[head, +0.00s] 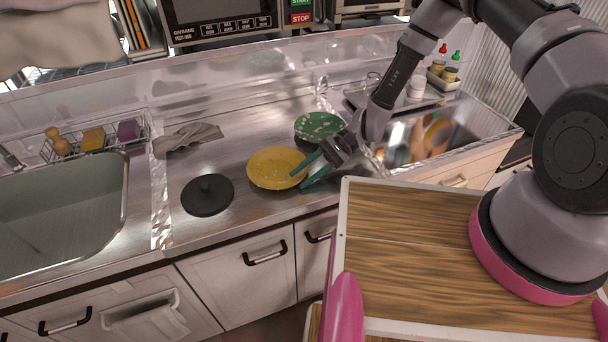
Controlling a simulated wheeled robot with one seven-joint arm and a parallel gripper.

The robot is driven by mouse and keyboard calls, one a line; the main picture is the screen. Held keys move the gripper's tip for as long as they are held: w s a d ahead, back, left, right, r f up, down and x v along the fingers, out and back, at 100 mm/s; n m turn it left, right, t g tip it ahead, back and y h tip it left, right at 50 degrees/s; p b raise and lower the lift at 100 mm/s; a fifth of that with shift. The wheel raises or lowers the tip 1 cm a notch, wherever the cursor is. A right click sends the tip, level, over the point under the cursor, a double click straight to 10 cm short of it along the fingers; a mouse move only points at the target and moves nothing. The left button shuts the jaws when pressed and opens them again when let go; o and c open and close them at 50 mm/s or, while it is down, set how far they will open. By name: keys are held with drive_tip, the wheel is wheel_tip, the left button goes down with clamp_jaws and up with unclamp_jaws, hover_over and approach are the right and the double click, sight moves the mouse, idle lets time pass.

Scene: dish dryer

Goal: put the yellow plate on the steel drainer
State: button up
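The yellow plate (272,165) lies on the steel counter near its front edge, left of my gripper. My gripper (298,179) comes in from the right with its two teal fingers spread. The upper finger overlaps the plate's right edge in the picture, and the lower finger is just beside that edge. I cannot tell whether either touches the plate. A shiny, reflective steel area (462,137) at the right appears to be the steel drainer, though I am not certain. My gripper and arm hide part of the space in front of it.
A green patterned plate (318,124) lies behind the yellow one. A black round lid (207,196) is to its left, with a crumpled cloth (187,137) behind. The sink (65,210) is far left. A tray (440,83) with bottles stands back right. A wooden-topped surface (410,240) is in front.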

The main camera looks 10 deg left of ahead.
drive_tip(key=shift+d, duration=0.15)
drive_tip(key=v, duration=1)
drive_tip(key=shift+w+d+r, duration=0.15)
drive_tip(key=shift+w, duration=0.05)
drive_tip(key=shift+w+r, duration=0.1)
drive_tip(key=shift+r, duration=0.05)
drive_tip(key=w+d+r+n+t+h, duration=0.1)
drive_tip(key=w+d+r+t+h, duration=0.1)
drive_tip(key=d+r, duration=0.5)
drive_tip(key=w+d+r+t+h, duration=0.1)
drive_tip(key=d+r+t, duration=0.15)
drive_tip(key=r, duration=0.85)
drive_tip(key=w+d+r+n+t+h, duration=0.1)
drive_tip(key=w+d+r+t+h, duration=0.2)
drive_tip(key=r, duration=0.6)
drive_tip(key=s+d+r+m+t+h, duration=0.1)
drive_tip(key=s+d+r+t, duration=0.3)
drive_tip(key=s+d+r, duration=0.3)
drive_tip(key=s+d+r+m+t+h, duration=0.1)
drive_tip(key=s+d+r+t, duration=0.4)
drive_tip(key=r, duration=0.7)
drive_tip(key=shift+s+d, duration=0.95)
drive_tip(key=shift+s, duration=0.2)
